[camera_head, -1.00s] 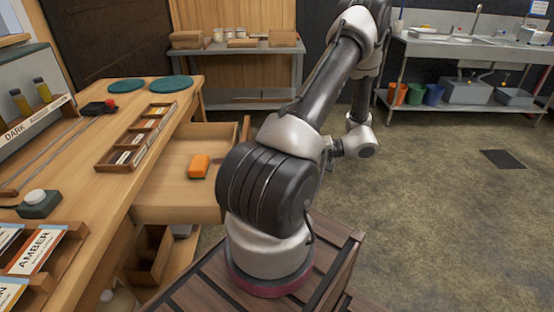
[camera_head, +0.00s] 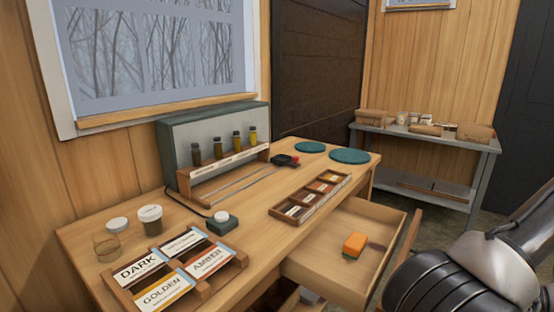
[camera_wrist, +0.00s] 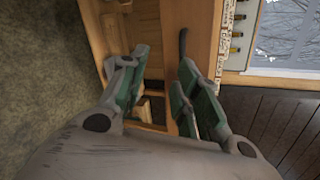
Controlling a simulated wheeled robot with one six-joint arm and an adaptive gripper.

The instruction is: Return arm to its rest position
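Beyond the fingers are the wooden bench (camera_wrist: 195,12), with an open-fronted lower part, and the floor. My gripper is outside the head view.
The bench (camera_head: 88,232) has an open drawer (camera_head: 383,215) with an orange block (camera_head: 354,244) inside. On the bench are a label rack (camera_head: 196,296), a segmented tray (camera_head: 284,215), a bottle stand (camera_head: 178,140) and teal discs (camera_head: 349,156). A grey side table (camera_head: 487,148) stands behind.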

